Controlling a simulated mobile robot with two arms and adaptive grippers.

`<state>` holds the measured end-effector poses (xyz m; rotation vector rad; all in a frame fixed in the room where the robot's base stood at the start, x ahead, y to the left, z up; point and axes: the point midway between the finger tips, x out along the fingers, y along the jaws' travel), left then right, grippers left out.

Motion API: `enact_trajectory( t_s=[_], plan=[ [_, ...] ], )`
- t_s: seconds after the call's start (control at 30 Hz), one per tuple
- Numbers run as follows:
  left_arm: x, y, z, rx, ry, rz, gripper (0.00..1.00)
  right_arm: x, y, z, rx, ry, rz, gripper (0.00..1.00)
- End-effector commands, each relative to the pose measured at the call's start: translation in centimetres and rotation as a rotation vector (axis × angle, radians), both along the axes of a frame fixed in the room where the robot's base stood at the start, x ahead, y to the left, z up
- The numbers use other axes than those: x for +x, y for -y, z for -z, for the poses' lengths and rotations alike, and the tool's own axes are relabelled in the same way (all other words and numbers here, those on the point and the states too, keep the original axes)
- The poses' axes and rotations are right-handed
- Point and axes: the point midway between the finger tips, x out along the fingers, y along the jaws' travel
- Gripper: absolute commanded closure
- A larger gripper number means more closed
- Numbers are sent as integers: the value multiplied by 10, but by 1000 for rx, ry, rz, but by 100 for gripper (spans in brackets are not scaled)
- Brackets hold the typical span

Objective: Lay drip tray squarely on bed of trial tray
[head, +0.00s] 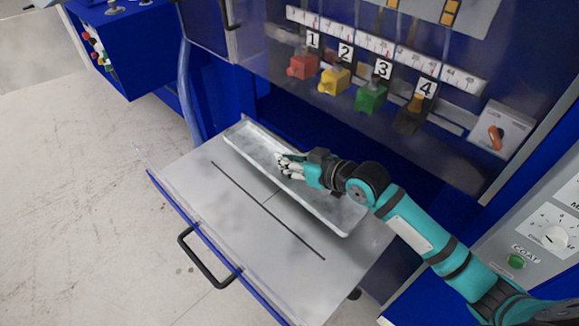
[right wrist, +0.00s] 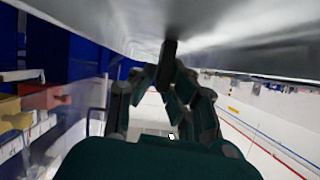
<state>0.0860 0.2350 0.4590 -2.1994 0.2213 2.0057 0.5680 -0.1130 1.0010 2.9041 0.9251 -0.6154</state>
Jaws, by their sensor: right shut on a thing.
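The drip tray (head: 250,145) is a long, shallow grey metal tray with a raised rim. It lies lengthwise over the rear part of the bed of the trial tray (head: 205,185), a pulled-out grey drawer with a blue front edge. My right gripper (head: 284,165) is shut on the drip tray near its middle. In the right wrist view, the fingers (right wrist: 168,75) close under a broad metal surface of the drip tray (right wrist: 235,35). I cannot tell whether the drip tray touches the bed. My left gripper is not in view.
The bed has a dark straight line (head: 265,208) along it, and a black handle (head: 200,262) is on its front. The blue machine behind carries red (head: 303,66), yellow (head: 334,80) and green (head: 370,97) valves above the drip tray. The front of the bed is clear.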

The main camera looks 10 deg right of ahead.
Motion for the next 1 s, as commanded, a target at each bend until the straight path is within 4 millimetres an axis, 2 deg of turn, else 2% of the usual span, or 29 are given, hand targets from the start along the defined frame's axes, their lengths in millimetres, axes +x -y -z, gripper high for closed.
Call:
enact_trajectory(
  t_s=[0.07,0.33,0.57,0.6,0.73,1.0],
  plan=[
    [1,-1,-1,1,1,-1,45,2,3,1,1,2,0,100],
    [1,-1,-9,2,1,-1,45,2,3,33,2,0,1,100],
    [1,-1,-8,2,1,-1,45,2,3,35,2,2,0,100],
    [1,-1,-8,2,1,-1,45,1,3,36,0,0,0,86],
    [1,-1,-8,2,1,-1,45,1,3,36,0,0,0,69],
    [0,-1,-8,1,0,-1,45,1,3,36,0,0,0,68]
  ],
)
